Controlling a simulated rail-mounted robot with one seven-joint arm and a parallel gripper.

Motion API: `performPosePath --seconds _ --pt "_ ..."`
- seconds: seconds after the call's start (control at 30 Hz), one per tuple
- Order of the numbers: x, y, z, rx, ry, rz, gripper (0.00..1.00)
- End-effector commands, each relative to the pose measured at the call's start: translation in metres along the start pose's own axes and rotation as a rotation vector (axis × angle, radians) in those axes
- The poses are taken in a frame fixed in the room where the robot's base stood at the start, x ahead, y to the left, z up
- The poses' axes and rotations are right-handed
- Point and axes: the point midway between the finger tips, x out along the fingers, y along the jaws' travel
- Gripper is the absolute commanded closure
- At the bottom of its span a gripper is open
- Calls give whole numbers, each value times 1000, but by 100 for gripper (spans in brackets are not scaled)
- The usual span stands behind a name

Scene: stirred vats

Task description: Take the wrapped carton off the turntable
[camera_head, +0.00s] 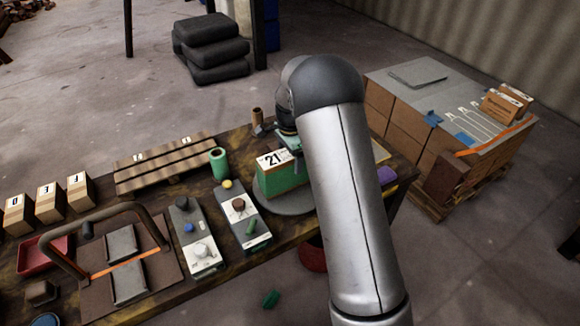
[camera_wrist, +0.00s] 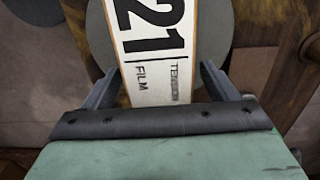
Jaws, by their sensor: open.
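The wrapped carton (camera_head: 278,180) is a green box with a white top label reading 21. It stands upright on the grey round turntable (camera_head: 286,204) near the table's right part. My gripper (camera_head: 290,142) is partly hidden behind my arm, at the carton's far upper side. In the wrist view, my gripper (camera_wrist: 159,70) is open, with one finger on either side of the label on the carton (camera_wrist: 155,50). I cannot tell whether the fingers touch it or how far down they reach. The turntable (camera_wrist: 218,25) shows beyond the carton.
Two control boxes (camera_head: 194,236) (camera_head: 242,218) with knobs stand left of the turntable. A green roll (camera_head: 218,164) and a slatted wooden rack (camera_head: 165,163) are behind them. A pallet of cartons (camera_head: 405,128) stands right of the table. My arm hides the table's right part.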

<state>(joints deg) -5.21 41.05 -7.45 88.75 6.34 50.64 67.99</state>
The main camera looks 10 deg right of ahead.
Motion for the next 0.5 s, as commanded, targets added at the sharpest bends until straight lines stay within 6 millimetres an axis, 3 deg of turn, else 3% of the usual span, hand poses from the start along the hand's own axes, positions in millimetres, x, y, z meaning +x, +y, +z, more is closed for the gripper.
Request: performPosePath --seconds 0.3,0.5 --pt "7 0 0 0 0 -1 23" --pt "6 0 0 0 0 -1 78"
